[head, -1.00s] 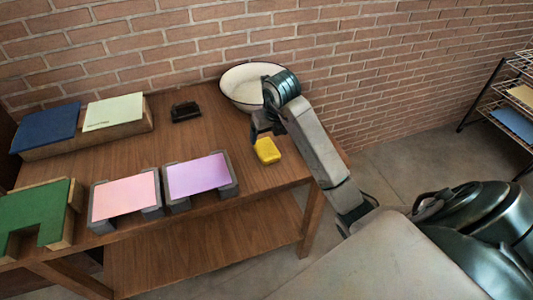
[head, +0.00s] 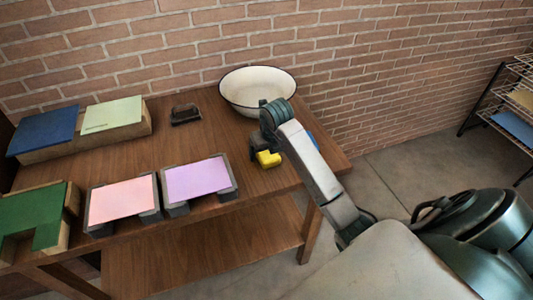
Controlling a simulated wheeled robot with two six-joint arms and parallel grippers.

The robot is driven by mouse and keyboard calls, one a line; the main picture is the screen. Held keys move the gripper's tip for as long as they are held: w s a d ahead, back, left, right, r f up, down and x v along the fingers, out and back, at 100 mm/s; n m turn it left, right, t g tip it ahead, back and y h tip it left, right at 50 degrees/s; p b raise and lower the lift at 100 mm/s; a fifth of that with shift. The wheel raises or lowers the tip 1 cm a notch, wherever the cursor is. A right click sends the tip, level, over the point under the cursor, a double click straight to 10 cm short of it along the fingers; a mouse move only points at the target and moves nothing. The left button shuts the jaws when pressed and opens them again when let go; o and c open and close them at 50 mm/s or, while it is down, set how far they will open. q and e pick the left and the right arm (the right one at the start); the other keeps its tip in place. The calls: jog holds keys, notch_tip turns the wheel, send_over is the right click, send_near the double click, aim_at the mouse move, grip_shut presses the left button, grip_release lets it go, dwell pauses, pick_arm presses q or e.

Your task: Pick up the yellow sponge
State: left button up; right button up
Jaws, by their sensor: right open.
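The yellow sponge (head: 268,159) lies on the wooden table, towards its right end, in the head view. My right gripper (head: 262,150) is directly over the sponge and hides part of its upper side. The gripper is open. Whether its fingers touch the sponge or stand on both sides of it cannot be told. My left gripper is not in view.
A white basin with a dark rim (head: 257,92) stands close behind my right arm. A small dark object (head: 186,114) sits left of it. Pink (head: 123,199) and purple (head: 199,179) panels on grey blocks lie at the front. A blue thing (head: 313,139) shows partly behind my arm.

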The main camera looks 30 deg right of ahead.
jog(key=shift+f+b, duration=0.25)
jog(key=shift+b, duration=0.05)
dwell(0.5)
jog(key=c, duration=1.1)
